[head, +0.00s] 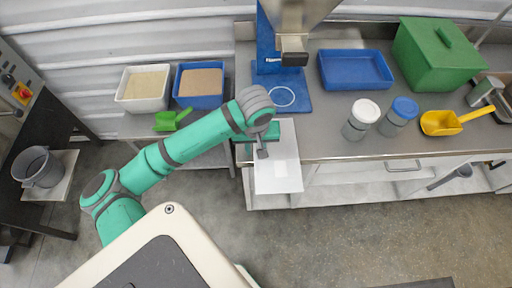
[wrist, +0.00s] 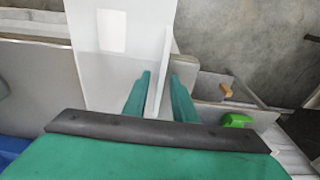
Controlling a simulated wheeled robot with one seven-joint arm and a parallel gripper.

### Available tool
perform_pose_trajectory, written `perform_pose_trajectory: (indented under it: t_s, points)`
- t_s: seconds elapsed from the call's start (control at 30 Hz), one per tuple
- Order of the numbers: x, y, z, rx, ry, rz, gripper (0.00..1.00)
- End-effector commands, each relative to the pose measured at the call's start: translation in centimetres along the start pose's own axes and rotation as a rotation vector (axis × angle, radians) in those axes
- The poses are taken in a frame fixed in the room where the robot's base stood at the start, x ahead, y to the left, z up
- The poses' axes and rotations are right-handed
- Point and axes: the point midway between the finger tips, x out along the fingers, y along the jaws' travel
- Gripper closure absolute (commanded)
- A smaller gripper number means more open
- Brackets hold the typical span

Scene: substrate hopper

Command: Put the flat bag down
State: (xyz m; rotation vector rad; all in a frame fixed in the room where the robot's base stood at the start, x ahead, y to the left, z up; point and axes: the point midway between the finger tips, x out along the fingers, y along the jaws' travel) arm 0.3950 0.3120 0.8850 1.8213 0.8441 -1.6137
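The flat bag is a thin white panel (head: 280,170) with a paler square on it. In the head view it overlaps the counter's front edge and reaches out over the floor side. In the wrist view the bag (wrist: 90,75) spreads up and to the left of the fingers. My gripper (head: 263,152) is at the bag's left part. In the wrist view the two green fingers (wrist: 160,97) stand on either side of a thin white part of the bag, so the gripper appears shut on it. Whether the bag touches the counter is hard to tell.
The steel counter (head: 335,142) carries a blue stand with a round ring (head: 282,96), a blue tray (head: 355,70), two lidded jars (head: 360,120), a yellow scoop (head: 442,122) and a green bin (head: 440,55). White and blue tubs (head: 145,88) stand left, near a green scoop (head: 172,121).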

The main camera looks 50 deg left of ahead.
Motion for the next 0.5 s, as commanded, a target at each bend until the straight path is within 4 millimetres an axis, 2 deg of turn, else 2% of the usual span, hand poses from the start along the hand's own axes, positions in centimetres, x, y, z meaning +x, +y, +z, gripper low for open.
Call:
perform_pose_trajectory:
  t_s: [0.27, 0.37, 0.5]
  points:
    - [-0.3, 0.2, 0.0, 0.004, 0.0, 0.0, 0.75]
    - [-1.3, 0.3, 0.0, 0.004, 0.001, 0.002, 0.75]
    - [-3.8, 0.3, 0.0, 0.005, 0.003, 0.002, 0.75]
